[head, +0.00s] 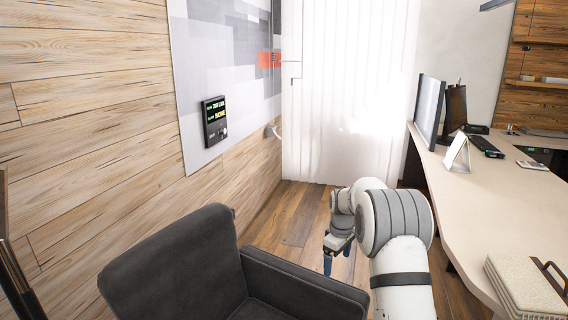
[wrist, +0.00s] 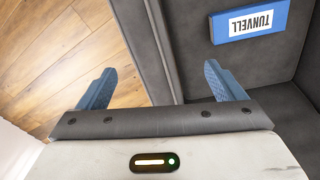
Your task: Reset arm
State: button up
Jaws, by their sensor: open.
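My gripper (head: 337,253) hangs low in the head view, beside the right arm of a dark grey armchair (head: 190,262). In the wrist view my gripper (wrist: 165,85) shows its two blue fingers spread wide apart. Nothing is between them. Below the fingers are the chair's grey armrest (wrist: 145,50) and, to the left, the wooden floor (wrist: 65,55). A blue box (wrist: 250,22) marked "TUNVELL" lies on the dark chair seat at the upper right, apart from the fingers. The box does not show in the head view.
A long desk (head: 490,205) with a monitor (head: 429,108) and a woven box (head: 525,285) runs along the right. A plank wall (head: 90,120) with a small black display panel (head: 215,121) stands on the left. White curtains (head: 345,90) hang at the back, with open floor (head: 295,215) before them.

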jog(key=s+r+m+p, duration=0.2)
jog(key=s+r+m, duration=0.1)
jog(key=s+r, duration=0.8)
jog(key=s+a+r+m+t+p, duration=0.1)
jog(key=s+r, duration=0.4)
jog(key=s, duration=0.9)
jog(key=s+a+r+m+t+p, duration=0.1)
jog(key=s+r+m+p, duration=0.3)
jog(key=s, duration=1)
jog(key=shift+s+r+m, duration=0.4)
jog(key=shift+r+m, duration=0.05)
jog(key=shift+m, duration=0.35)
